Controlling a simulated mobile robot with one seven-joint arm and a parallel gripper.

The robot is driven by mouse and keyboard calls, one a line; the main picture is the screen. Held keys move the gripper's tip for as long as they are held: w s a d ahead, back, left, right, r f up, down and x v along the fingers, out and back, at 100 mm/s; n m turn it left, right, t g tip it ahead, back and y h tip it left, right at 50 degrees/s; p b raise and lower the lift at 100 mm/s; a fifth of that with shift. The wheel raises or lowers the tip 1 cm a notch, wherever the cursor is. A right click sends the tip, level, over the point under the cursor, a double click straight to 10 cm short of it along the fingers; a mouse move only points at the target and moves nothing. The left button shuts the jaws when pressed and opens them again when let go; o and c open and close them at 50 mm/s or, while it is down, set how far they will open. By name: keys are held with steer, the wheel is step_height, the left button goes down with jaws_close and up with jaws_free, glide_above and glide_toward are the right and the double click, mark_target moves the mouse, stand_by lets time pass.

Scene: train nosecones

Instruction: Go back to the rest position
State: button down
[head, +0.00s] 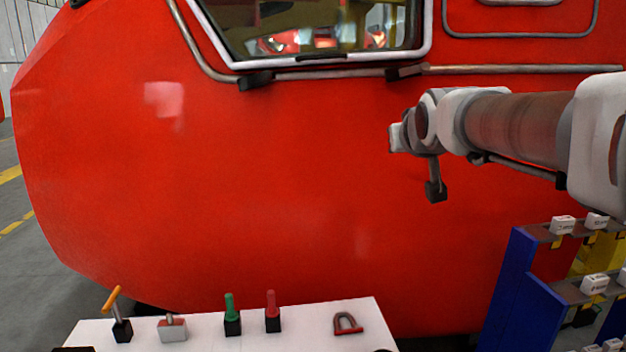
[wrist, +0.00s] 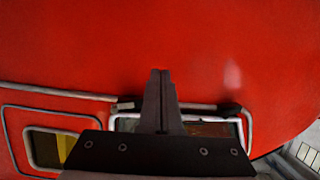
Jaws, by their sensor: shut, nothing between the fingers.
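My gripper (wrist: 160,76) shows in the wrist view with its two dark fingers shut together and nothing between them. The wrist view faces the red train nose (wrist: 150,40), which fills most of that picture. In the head view my arm reaches in from the right, in front of the red train nose (head: 230,190). The gripper's fingertips are not clearly seen in the head view. How far the gripper is from the red surface cannot be told.
A white table (head: 250,335) at the bottom holds an orange-handled tool (head: 112,300), a grey-and-red block (head: 172,328), a green-handled tool (head: 231,315), a red-handled tool (head: 272,312) and a red shackle-shaped piece (head: 347,323). A blue rack (head: 515,290) with white-labelled items stands at lower right, below my arm.

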steer(key=s+f+g, duration=0.2)
steer(key=s+f, duration=0.4)
steer(key=s, duration=0.3)
steer(key=s+a+f+g+p, duration=0.1)
steer(key=s+f+g, duration=0.2)
steer(key=s+f, duration=0.3)
steer(key=s+f+g, duration=0.3)
steer(key=s+f, duration=0.4)
steer(key=s, duration=0.7)
steer(key=shift+s+a+m+y, duration=0.2)
steer(key=shift+a+m+y, duration=0.1)
steer(key=shift+y, duration=0.1)
